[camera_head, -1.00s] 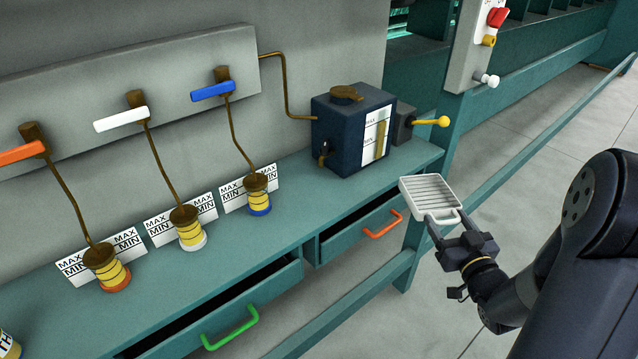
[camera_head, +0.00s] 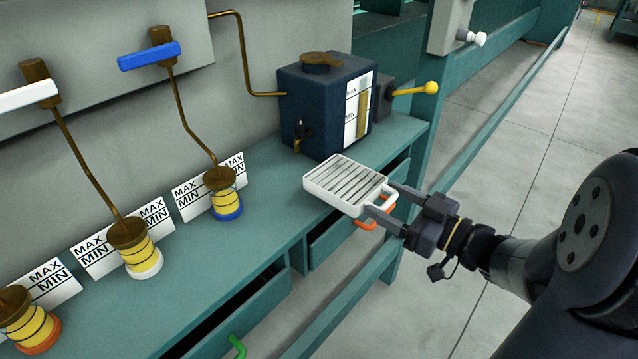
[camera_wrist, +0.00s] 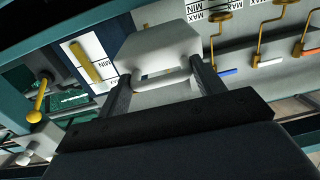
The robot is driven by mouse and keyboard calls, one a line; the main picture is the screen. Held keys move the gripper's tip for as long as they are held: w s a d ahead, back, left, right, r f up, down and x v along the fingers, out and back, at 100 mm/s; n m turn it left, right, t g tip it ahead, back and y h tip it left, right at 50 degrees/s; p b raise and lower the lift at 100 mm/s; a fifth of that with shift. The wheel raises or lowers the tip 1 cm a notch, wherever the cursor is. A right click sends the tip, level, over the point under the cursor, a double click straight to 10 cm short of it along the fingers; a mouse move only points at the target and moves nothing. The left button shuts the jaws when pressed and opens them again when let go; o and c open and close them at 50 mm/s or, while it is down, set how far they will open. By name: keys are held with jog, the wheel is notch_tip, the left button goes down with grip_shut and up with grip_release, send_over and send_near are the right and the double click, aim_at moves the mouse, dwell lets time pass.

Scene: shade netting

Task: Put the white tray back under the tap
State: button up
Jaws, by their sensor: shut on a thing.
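The white tray (camera_head: 345,184) with a slatted top is in the head view, held by its handle in my gripper (camera_head: 382,209). It appears roughly level, at the front edge of the bench in front of the dark blue tank. The tray (camera_wrist: 158,50) and its handle between my fingers also show in the wrist view. My gripper is shut on the handle. The small brass tap (camera_head: 300,134) is low on the left of the dark blue tank (camera_head: 322,100). The tray is to the right of the tap and nearer the camera. I cannot tell its height above the bench.
The green bench (camera_head: 200,262) carries several yellow spools, including one with a blue base (camera_head: 226,197), before MAX/MIN cards. A yellow-knobbed lever (camera_head: 415,89) juts out right of the tank. Drawers stand partly open below.

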aim_at(319, 167)
jog(key=x, duration=1.4)
jog(key=shift+w+a+f, duration=0.1)
jog(key=shift+w, duration=0.05)
jog(key=shift+f, duration=1.75)
jog(key=shift+f+b, duration=0.2)
jog(key=shift+b, duration=0.15)
jog(key=o, duration=1.3)
jog(key=shift+r+p, duration=0.25)
jog(key=shift+p, duration=0.05)
jog(key=v, duration=1.2)
jog(key=shift+b, duration=0.3)
